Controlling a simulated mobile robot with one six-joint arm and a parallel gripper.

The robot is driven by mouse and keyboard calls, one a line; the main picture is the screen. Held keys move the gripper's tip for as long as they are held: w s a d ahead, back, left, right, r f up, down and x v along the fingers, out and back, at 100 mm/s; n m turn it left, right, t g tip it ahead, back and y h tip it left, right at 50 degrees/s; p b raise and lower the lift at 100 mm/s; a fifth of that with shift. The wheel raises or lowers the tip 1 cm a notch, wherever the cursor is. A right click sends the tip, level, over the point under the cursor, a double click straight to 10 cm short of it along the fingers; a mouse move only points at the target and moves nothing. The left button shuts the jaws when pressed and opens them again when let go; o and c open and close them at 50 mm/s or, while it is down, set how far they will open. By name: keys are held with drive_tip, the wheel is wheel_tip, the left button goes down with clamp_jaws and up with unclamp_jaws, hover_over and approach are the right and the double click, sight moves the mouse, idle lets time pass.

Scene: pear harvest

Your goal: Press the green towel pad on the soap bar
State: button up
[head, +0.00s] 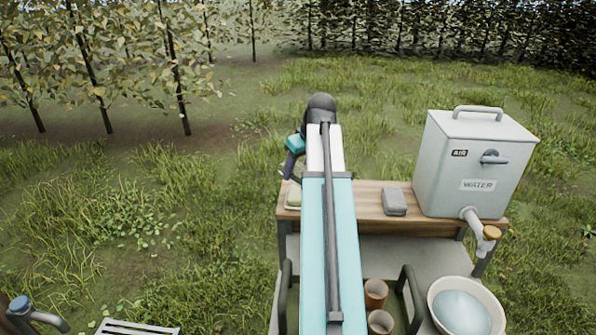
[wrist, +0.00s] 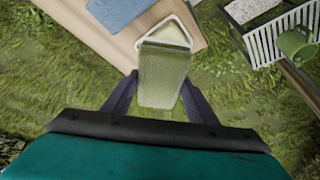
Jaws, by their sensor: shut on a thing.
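My gripper (wrist: 159,82) is shut on the green towel pad (wrist: 160,92), a flat olive-green piece between its two dark fingers. In the wrist view the pad's far end overlaps a cream-rimmed soap bar or dish (wrist: 184,22) at the bench edge. I cannot tell whether they touch. In the head view my gripper (head: 289,166) hangs at the bench's left end, just above that pale piece (head: 293,194). The pad itself is not clear there.
The wooden bench (head: 370,205) holds a grey block (head: 395,201) and a water tank (head: 470,160). A flat blue thing (wrist: 118,10) lies on the bench.

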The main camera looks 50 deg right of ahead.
drive_tip(key=shift+r, duration=0.65)
drive_tip(key=shift+s, duration=0.15)
idle(0.7)
